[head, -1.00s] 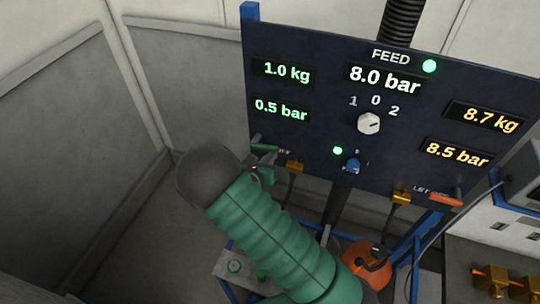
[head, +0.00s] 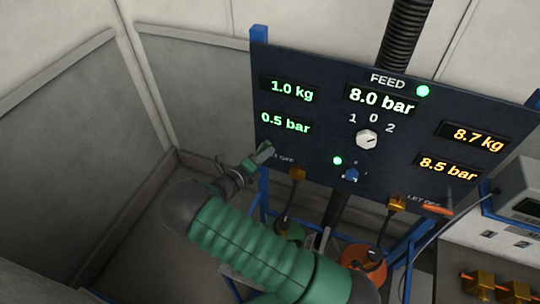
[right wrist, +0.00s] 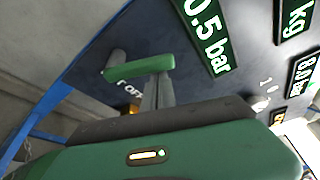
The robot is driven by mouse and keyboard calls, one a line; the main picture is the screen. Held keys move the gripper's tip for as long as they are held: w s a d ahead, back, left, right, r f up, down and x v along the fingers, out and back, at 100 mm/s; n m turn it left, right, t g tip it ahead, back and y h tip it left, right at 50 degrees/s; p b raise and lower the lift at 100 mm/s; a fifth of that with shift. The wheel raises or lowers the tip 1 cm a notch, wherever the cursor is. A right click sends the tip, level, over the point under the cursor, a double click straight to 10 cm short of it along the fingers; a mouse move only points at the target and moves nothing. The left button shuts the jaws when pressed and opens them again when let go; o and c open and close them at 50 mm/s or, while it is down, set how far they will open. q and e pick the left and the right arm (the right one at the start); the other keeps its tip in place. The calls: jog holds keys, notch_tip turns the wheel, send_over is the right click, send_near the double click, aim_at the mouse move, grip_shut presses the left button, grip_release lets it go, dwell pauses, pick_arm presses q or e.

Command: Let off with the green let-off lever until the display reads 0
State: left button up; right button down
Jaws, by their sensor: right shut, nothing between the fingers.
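The green let-off lever (head: 259,153) sticks out at the lower left of the dark panel, left of its partly hidden label. In the right wrist view the green lever (right wrist: 142,67) lies just beyond my fingertips. The green pressure display (head: 285,122) above it reads 0.5 bar, and the same display (right wrist: 205,35) shows in the wrist view. My right gripper (head: 243,170) is shut and empty, close beside the lever. In the wrist view the right gripper's fingers (right wrist: 158,90) reach up to the lever; I cannot tell whether they touch. My left gripper is out of view.
The panel (head: 330,140) also holds a 1.0 kg display, an 8.0 bar feed display, a white knob (head: 367,139), a blue valve (head: 351,174) and amber displays. An orange lever (head: 437,210) is at right. Orange and green cylinders stand below.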

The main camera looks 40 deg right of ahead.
aim_at(263, 146)
jog(key=w+n, duration=0.1)
jog(key=a+r+n+h, duration=0.1)
jog(key=n, duration=0.1)
jog(key=shift+w+b, duration=0.3)
jog(key=shift+w, duration=0.05)
jog(key=shift+w+a+r, duration=0.1)
jog(key=shift+w+a, duration=0.05)
jog(key=shift+w, duration=0.15)
jog(key=shift+r, duration=0.1)
